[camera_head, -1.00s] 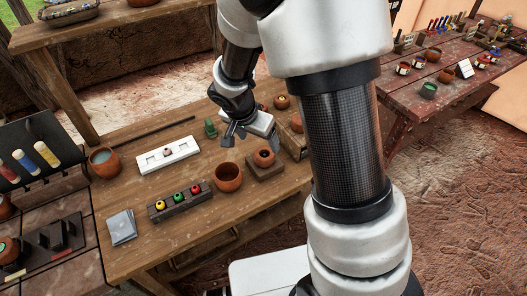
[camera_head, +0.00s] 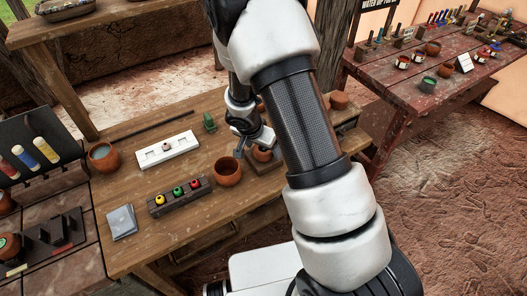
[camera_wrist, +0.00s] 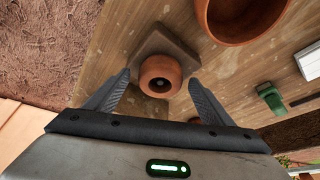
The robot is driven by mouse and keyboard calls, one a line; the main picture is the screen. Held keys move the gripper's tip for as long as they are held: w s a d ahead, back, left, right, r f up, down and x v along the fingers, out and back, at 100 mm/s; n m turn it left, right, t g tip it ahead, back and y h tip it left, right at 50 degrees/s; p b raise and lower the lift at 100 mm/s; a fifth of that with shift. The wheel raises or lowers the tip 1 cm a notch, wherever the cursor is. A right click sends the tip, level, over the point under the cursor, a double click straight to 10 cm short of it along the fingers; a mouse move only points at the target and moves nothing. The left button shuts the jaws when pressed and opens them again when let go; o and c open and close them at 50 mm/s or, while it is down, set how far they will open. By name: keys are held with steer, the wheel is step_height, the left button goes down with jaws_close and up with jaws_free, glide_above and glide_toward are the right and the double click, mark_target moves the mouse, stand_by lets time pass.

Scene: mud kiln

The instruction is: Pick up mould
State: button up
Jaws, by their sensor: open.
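A small round terracotta piece with a dark hole in its top, which looks like the mould (camera_head: 262,155), sits on a square wooden board (camera_head: 266,168) at the table's right side. My gripper (camera_head: 254,140) is just above it and partly covers it in the head view. In the wrist view the round piece (camera_wrist: 160,66) shows between my two open fingers (camera_wrist: 158,80), near the tips, with nothing held. I cannot tell whether the fingers touch it. A white block with recesses (camera_head: 168,150) lies farther left, a small piece in it.
A green object (camera_head: 209,122) stands behind. A dark rack with coloured balls (camera_head: 180,196) and a grey slab (camera_head: 121,222) lie at front left.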

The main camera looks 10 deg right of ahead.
steer(key=c, duration=1.2)
steer(key=shift+r+p, duration=1.5)
steer(key=shift+r, duration=5.8)
steer(key=shift+c, duration=0.2)
